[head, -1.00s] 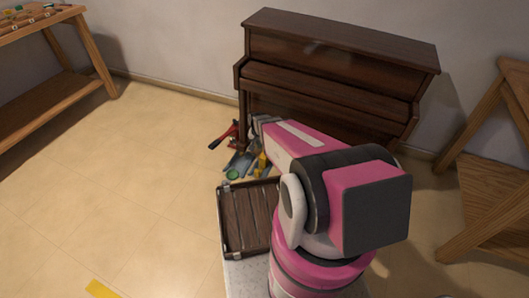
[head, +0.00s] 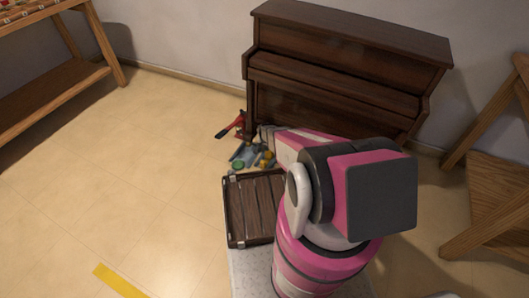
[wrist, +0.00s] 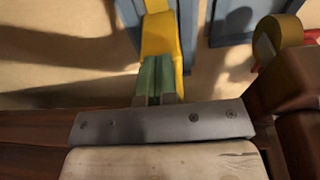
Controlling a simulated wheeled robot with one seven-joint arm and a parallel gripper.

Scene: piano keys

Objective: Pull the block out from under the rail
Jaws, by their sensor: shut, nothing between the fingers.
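A grey metal rail (wrist: 150,122) with screws crosses the wrist view. A pale, worn slab (wrist: 165,162) lies directly below it in the picture, its edge against the rail; I cannot tell for sure whether it is the block. My gripper (wrist: 154,98) appears as two narrow fingers close together at the rail's upper edge, shut with nothing held. In the head view my arm reaches toward the lower left of the dark piano (head: 340,85); its fingertips are too small to make out there.
Loose tools (head: 240,155) lie on the floor by the piano's left leg. A dark wooden crate (head: 228,215) stands in front. Wooden benches stand at the left (head: 50,95) and right (head: 490,190). The floor at the left is clear.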

